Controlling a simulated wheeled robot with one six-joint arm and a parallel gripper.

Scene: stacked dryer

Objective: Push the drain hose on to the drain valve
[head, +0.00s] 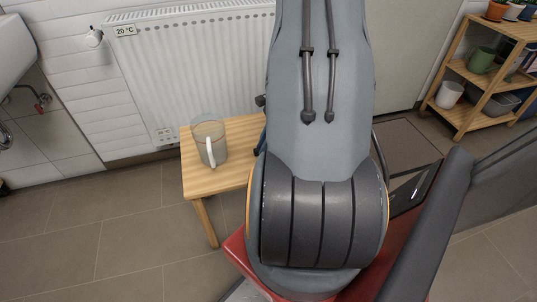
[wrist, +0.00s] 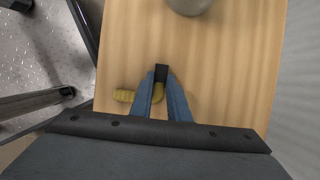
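In the wrist view, the blue fingers of my gripper (wrist: 162,78) converge over a wooden stool top (wrist: 225,75). In the head view my arm covers the hose and most of the gripper; only a bit of blue finger shows beside the stool (head: 212,186). I cannot make out the drain valve in either view.
A clear jug (head: 211,147) with a pale handle stands on the stool, near the fingertips' far side. A white radiator (head: 190,65) with a thermostat knob (head: 93,38) is behind. A wooden shelf (head: 458,68) with pots stands at right. The tiled floor at left is clear.

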